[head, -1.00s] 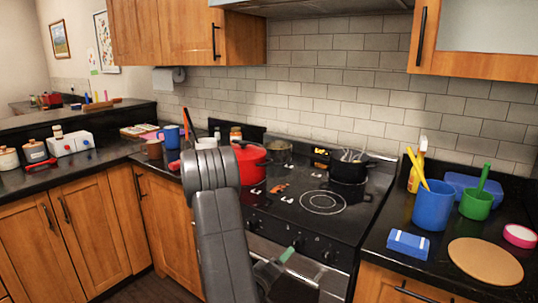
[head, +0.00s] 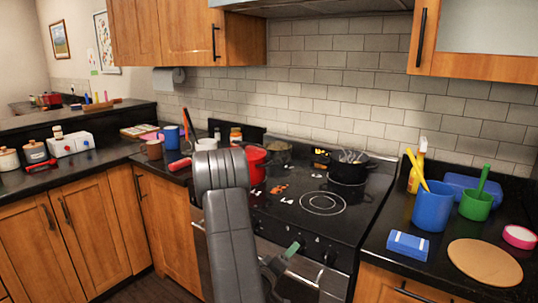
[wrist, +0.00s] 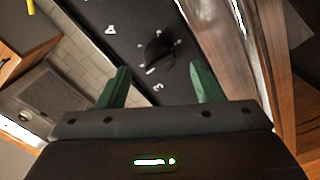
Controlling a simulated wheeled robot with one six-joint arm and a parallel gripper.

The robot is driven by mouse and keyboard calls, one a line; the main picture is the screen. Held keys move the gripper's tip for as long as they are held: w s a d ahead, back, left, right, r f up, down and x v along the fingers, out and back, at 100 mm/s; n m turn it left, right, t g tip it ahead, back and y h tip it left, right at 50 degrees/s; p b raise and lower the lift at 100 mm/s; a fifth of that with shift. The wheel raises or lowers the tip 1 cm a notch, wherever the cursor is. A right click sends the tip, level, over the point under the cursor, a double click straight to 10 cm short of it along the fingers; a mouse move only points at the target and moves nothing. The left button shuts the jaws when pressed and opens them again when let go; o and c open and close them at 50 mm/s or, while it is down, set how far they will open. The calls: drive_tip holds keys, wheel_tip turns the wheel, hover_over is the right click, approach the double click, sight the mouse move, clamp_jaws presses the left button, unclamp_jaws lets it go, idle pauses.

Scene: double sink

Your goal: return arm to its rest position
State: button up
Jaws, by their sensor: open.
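My gripper (wrist: 158,88) shows in the wrist view with its two green fingers spread apart. Nothing is between the fingertips. Beyond them is the stove's black control panel with a knob (wrist: 158,52) and white numerals. In the head view my grey arm rises in front of the stove and bends down. One green fingertip of my gripper (head: 292,249) shows low in front of the oven front; the rest is largely hidden or cut off by the lower edge.
A red pot (head: 256,165) and a black pot (head: 348,170) stand on the stove (head: 323,202). Open floor (head: 135,290) shows at lower left.

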drive_tip(key=w+d+m+p, duration=0.1)
drive_tip(key=w+d+m, duration=0.15)
drive_tip(key=m, duration=0.95)
drive_tip(key=v, duration=0.5)
drive_tip(key=shift+w+a+b, duration=0.3)
drive_tip(key=shift+b, duration=0.1)
idle(0.4)
